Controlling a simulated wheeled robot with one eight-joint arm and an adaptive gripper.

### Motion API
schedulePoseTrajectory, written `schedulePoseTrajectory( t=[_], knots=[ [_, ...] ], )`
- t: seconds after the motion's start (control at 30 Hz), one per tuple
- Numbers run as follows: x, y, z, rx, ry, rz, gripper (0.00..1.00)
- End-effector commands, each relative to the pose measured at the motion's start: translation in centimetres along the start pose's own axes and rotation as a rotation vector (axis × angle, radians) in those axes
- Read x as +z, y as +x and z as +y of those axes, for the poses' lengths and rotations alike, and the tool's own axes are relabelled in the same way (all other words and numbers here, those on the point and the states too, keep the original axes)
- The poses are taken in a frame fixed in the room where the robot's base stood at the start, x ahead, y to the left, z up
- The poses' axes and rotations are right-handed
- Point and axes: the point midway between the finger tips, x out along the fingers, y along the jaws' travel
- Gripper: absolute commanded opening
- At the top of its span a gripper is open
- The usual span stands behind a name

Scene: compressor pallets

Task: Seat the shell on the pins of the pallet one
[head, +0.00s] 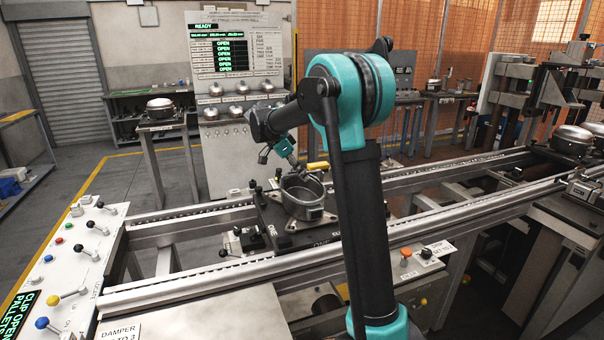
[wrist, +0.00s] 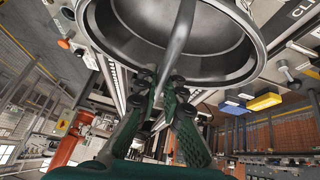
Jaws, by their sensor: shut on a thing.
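The shell (head: 303,192) is a grey metal cup, open at the top, with flat corner feet around its base. In the head view it stands roughly upright over the black pallet one (head: 262,213), which carries white "ONE" marks. I cannot tell whether its feet rest on the pins; the pins under it are hidden. My gripper (head: 299,167) reaches down from the upper left to the shell's far rim. In the wrist view my gripper (wrist: 164,94) is shut on the shell's edge, and the round shell (wrist: 240,62) fills the top.
Pallet one sits between the conveyor rails (head: 190,283). A small clamp block (head: 243,240) stands at its left front. A lever panel (head: 75,250) is at the left, and a status board (head: 235,50) reading READY and OPEN stands behind. Other domed compressors (head: 160,108) rest on a stand.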

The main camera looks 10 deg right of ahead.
Motion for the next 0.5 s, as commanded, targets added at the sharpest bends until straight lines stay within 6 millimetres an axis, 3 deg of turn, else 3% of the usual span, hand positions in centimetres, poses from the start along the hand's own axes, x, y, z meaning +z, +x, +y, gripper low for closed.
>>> schedulePoseTrajectory(
  t=[0.5],
  knots=[
    [0.43,0.74,-0.07,0.000,0.000,0.002,0.00]
  ],
)
